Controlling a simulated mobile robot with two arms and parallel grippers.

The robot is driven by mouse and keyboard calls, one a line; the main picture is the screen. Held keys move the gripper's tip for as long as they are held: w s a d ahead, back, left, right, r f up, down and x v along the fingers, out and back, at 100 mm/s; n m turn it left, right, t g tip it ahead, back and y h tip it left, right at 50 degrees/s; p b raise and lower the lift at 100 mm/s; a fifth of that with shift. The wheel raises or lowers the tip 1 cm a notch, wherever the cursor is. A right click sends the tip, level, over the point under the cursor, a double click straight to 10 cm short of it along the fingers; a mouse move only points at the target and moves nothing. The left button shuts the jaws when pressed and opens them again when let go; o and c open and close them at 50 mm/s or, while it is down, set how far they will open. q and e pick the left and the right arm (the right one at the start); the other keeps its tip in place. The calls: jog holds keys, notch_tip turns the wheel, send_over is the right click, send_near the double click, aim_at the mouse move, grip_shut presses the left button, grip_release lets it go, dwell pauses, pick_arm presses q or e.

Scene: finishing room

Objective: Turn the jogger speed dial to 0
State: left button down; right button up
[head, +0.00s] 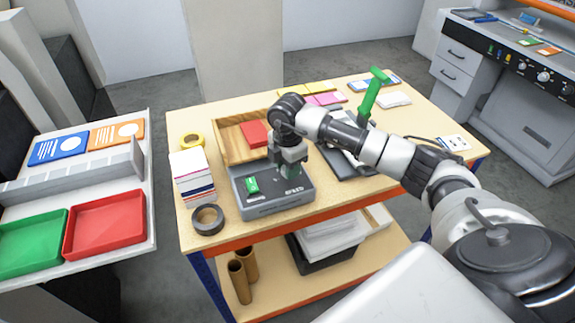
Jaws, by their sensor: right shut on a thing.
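The jogger (268,206) is a low dark grey box near the front of the wooden table, with a green rocker switch (252,185) on its left side and a small white label at its right. My right gripper (290,174) points down over the jogger's right half, just behind the label. It is shut on the speed dial, which the fingers mostly hide, so its setting cannot be read. My left gripper is not in view.
A wooden tray (233,143) with a red block stands behind the jogger. A paper stack (190,172) and a black tape roll (207,219) are at its left. A green-handled lever tool (373,92) rises behind my right arm. The table's front right is clear.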

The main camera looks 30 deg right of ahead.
jog(key=n+b, duration=0.3)
jog(key=n, duration=0.2)
jog(key=shift+f, duration=0.1)
jog(key=n+b, duration=0.3)
jog(key=n, duration=0.3)
jog(key=shift+n+b, duration=0.3)
jog(key=shift+b, duration=0.05)
jog(key=n+b, duration=0.3)
jog(key=n, duration=0.3)
jog(key=n+b, duration=0.2)
jog(key=n, duration=0.4)
jog(key=shift+r, duration=0.2)
dwell(0.4)
jog(key=o, duration=0.9)
